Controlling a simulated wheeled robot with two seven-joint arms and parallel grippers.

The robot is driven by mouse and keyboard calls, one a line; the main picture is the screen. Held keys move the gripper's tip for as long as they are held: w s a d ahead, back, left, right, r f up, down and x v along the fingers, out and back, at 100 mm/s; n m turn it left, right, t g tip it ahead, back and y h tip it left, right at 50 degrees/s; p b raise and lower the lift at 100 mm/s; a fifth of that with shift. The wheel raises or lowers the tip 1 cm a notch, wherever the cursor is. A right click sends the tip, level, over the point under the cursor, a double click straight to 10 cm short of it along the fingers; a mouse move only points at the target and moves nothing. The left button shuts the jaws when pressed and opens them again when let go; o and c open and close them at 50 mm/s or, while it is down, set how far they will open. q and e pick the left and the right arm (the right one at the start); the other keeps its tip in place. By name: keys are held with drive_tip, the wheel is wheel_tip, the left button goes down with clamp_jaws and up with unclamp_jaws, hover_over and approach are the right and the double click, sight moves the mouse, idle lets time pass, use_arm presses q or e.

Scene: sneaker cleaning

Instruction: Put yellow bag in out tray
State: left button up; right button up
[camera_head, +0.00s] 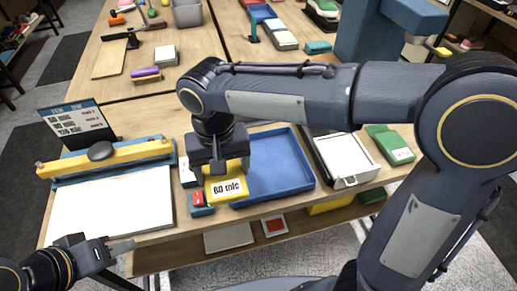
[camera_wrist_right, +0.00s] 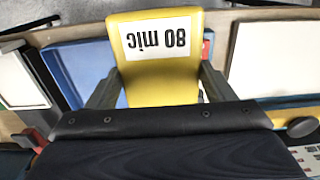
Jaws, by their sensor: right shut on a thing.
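The yellow bag (camera_head: 228,189) carries a white label, which reads "80 mic" in the right wrist view (camera_wrist_right: 157,82). My right gripper (camera_head: 220,167) is shut on the bag, with one finger at each side of it. The bag is at the left edge of a blue tray (camera_head: 280,165), overlapping its near left corner in the head view; I cannot tell whether they touch. The blue tray also shows in the right wrist view (camera_wrist_right: 88,65). No label on the tray is readable. My left gripper (camera_head: 122,247) is at the lower left, away from the bag; its finger opening is unclear.
A yellow and blue sealer (camera_head: 105,157) with a white sheet (camera_head: 110,205) stands at the left. A small red and blue item (camera_head: 200,203) is beside the bag. A white-topped box (camera_head: 345,158) and a green box (camera_head: 390,145) stand right of the tray. The tray's visible floor is empty.

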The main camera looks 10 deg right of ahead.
drive_tip(key=w+d+f, duration=0.4)
drive_tip(key=w+d, duration=0.1)
drive_tip(key=d, duration=0.2)
hover_over(265, 172)
drive_tip(key=f, duration=0.3)
drive_tip(key=f+p, duration=0.1)
drive_tip(key=shift+s+a+f, duration=0.3)
drive_tip(key=shift+s+a, duration=0.1)
drive_tip(key=f, duration=0.2)
drive_tip(key=d+f, duration=0.1)
drive_tip(key=shift+w+f, duration=0.3)
drive_tip(key=shift+f, duration=0.35)
drive_tip(key=shift+f, duration=0.1)
drive_tip(key=o, duration=1.1)
drive_tip(key=shift+a, duration=0.1)
drive_tip(key=shift+c, duration=0.2)
